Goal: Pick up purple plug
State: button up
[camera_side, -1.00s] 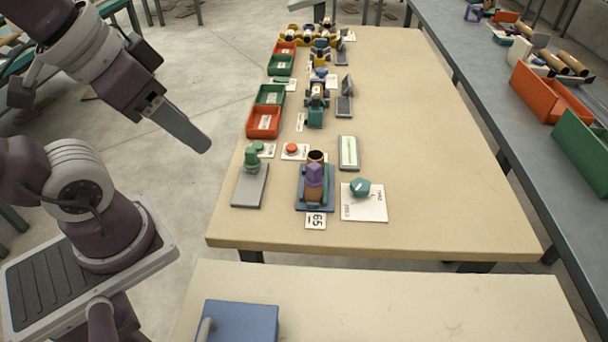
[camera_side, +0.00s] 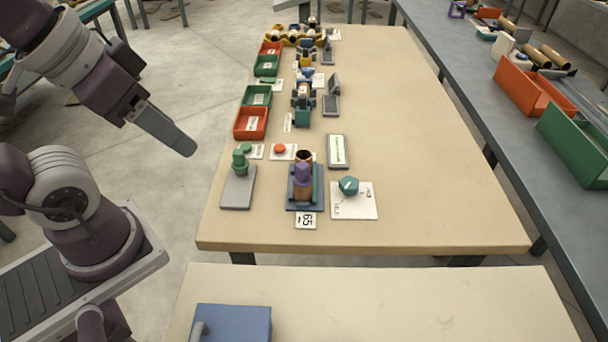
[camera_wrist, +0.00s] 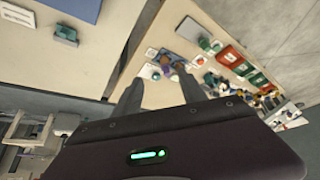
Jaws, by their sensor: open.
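The purple plug (camera_side: 302,174) stands upright in the side view, at the top of a brown tube (camera_side: 302,193). The tube sits in a blue-grey holder (camera_side: 318,198) near the table's front. A second tube with a dark open end (camera_side: 304,156) is just behind the plug. My gripper (camera_side: 188,148) is left of the table in the side view, well apart from the plug and empty. The wrist view shows my gripper (camera_wrist: 159,80) with two fingers spread; the plug is too small there to tell clearly.
A green plug (camera_side: 240,160) on a grey plate stands left of the holder. A teal knob (camera_side: 348,185) on a white card is to the right. Orange (camera_side: 251,124) and green bins line the left edge. The table's right side is clear.

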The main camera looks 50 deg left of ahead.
dwell(0.3)
jog(key=n+g+h, duration=0.8)
jog(key=n+h, duration=0.2)
jog(key=n, duration=0.3)
send_over(307, 175)
jog(key=s+a, duration=0.2)
jog(key=s, duration=0.2)
notch_tip(307, 175, down, 13)
jog(key=w+a+f+n+h, duration=0.1)
jog(key=f, duration=0.2)
jog(key=w+a+f+n+t+h, duration=0.1)
jog(key=w+f+n, duration=0.1)
jog(key=f, duration=0.1)
jog(key=w+a+f+n+t+h, duration=0.1)
jog(key=f+n+h, duration=0.1)
jog(key=f, duration=0.1)
jog(key=shift+w+f, duration=0.15)
jog(key=shift+w, duration=0.05)
jog(key=x, duration=0.7)
jog(key=shift+s+f, duration=0.1)
jog(key=shift+f, duration=0.1)
grip_shut()
